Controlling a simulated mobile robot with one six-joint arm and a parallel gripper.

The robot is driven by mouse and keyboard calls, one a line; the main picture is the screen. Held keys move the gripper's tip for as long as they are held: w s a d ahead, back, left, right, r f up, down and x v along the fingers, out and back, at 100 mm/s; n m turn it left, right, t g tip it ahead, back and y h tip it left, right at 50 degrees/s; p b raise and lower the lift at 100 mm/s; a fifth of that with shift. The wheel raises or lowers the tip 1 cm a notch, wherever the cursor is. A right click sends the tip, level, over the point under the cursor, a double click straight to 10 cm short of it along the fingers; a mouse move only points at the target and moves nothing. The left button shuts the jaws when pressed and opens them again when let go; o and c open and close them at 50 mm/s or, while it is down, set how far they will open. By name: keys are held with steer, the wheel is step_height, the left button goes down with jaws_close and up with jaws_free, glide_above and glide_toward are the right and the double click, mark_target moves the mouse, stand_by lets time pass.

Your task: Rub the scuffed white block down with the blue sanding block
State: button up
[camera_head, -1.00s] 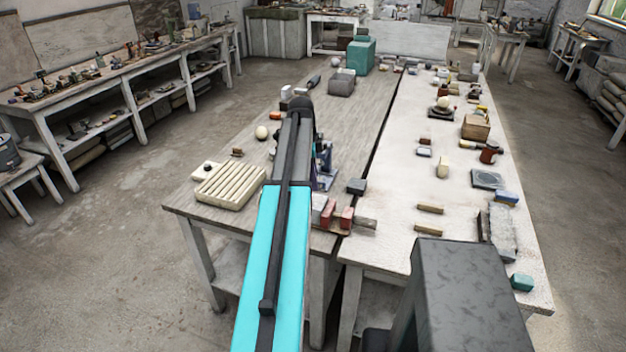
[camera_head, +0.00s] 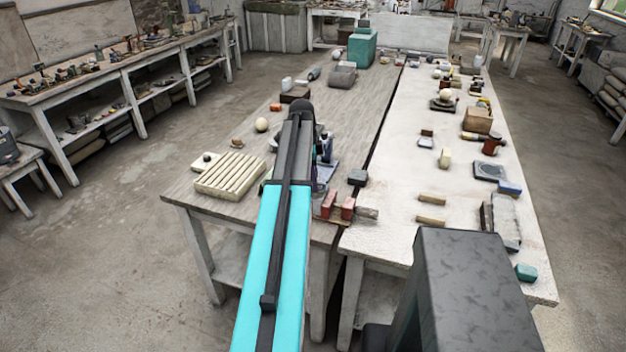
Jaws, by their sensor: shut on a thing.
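My gripper (camera_head: 323,158) is mostly hidden behind my turquoise and black arm, over the grey wooden table. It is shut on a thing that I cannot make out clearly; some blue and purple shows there. A small blue block (camera_head: 509,187) lies at the right edge of the pale table, far from my gripper. It may be a sanding block, but I cannot tell. No scuffs can be made out on either.
A ribbed cream slab (camera_head: 231,177) lies left of my arm, with a cream ball (camera_head: 262,125) behind it. Red blocks (camera_head: 329,204) and a dark block (camera_head: 358,177) sit close on the right. The pale table's middle is fairly clear.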

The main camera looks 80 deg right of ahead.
steer(key=shift+f, duration=0.1)
stand_by(0.3)
steer(key=shift+f, duration=0.65)
steer(key=shift+f+b, duration=0.45)
steer(key=shift+f, duration=0.15)
stand_by(0.6)
steer(key=shift+s, duration=0.1)
steer(key=shift+s+r, duration=0.1)
steer(key=shift+s, duration=0.35)
steer(key=shift+s, duration=0.1)
steer(key=shift+s+d, duration=0.1)
steer(key=shift+s, duration=0.35)
